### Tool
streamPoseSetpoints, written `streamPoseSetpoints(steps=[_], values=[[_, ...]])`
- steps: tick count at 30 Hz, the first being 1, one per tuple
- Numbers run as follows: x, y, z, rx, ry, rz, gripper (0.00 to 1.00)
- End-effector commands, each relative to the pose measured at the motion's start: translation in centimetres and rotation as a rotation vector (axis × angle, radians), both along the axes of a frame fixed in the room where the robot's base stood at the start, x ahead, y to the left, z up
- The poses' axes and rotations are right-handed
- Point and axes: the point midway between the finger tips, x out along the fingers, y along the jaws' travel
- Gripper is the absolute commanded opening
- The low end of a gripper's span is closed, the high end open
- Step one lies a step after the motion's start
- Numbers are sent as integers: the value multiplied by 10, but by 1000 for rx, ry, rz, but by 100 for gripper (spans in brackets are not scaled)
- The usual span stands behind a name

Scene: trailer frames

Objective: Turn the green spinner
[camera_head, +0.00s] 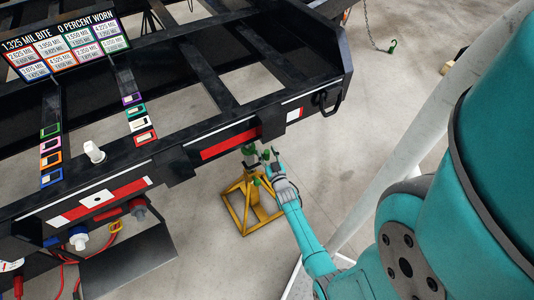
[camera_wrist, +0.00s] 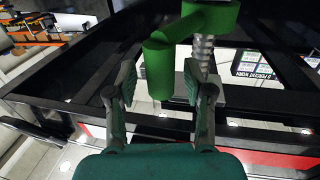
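The green spinner (camera_head: 249,149) tops a yellow jack stand (camera_head: 235,196) under the trailer's edge. In the wrist view it is a green crank arm (camera_wrist: 210,18) with a thick green handle (camera_wrist: 158,72) beside a grey threaded screw (camera_wrist: 203,58). My gripper (camera_head: 268,157) is just right of the spinner in the head view. In the wrist view my gripper (camera_wrist: 159,86) has its two fingers apart, with the handle showing in the gap between them. I see no finger clearly pressing on the handle; how deep it sits between them cannot be told.
The black trailer frame (camera_head: 225,128) with a red-and-white strip (camera_head: 230,145) runs close above the stand. Several coloured tags and a white knob (camera_head: 94,151) are on the frame at left. A pale diagonal post (camera_head: 395,165) stands right of my arm. Grey floor is open around the stand.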

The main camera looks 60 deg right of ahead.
Motion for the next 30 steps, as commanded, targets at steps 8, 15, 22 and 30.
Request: streamPoseSetpoints(steps=[8,15,22,30], values=[[-4,4,-1,1,1,1,52],[-30,27,-2,3,2,0,52],[-62,57,-2,2,2,0,52],[-85,78,-1,1,1,0,52]])
